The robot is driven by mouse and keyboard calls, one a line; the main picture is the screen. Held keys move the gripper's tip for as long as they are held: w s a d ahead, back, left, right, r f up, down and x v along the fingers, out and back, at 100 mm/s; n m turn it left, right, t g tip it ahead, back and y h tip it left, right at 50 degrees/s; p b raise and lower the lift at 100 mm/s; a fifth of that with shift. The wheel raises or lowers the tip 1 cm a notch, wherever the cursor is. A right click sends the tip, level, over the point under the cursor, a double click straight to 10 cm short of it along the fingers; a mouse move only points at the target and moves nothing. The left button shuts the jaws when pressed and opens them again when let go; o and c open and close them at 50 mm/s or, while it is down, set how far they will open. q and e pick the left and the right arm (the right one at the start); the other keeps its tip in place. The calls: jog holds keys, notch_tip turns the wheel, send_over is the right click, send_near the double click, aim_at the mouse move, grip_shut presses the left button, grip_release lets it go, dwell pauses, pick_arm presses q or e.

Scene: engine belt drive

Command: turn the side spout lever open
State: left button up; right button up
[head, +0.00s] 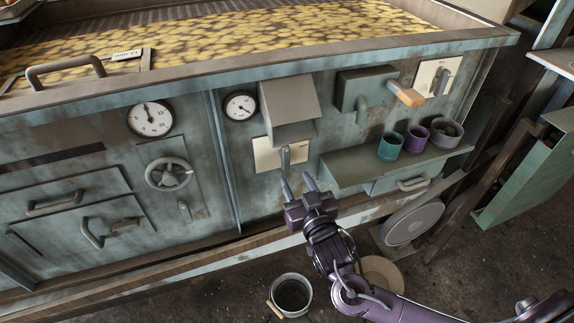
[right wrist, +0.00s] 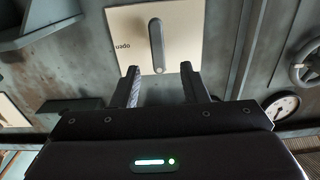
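A grey lever (head: 285,160) sits on a beige plate (head: 265,155) under a hooded chute (head: 290,108) on the machine's front. In the head view it points roughly up and down. In the right wrist view the lever (right wrist: 157,45) stands near the middle of its plate (right wrist: 185,30), beside upside-down lettering that reads "open". My right gripper (head: 297,182) is open and empty, just below the lever. In the wrist view its two fingertips (right wrist: 160,70) lie on either side of the lever's near end; I cannot tell whether they touch it. My left gripper is out of view.
An orange-handled spout (head: 365,88) and another lever (head: 440,80) on a plate are at upper right. Cups (head: 390,146) stand on a shelf below. A handwheel (head: 168,174) and gauges are at left. A bucket (head: 291,294) stands on the floor.

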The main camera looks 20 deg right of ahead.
aim_at(287, 160)
jog(key=w, duration=0.7)
jog(key=shift+w, duration=0.2)
grip_shut()
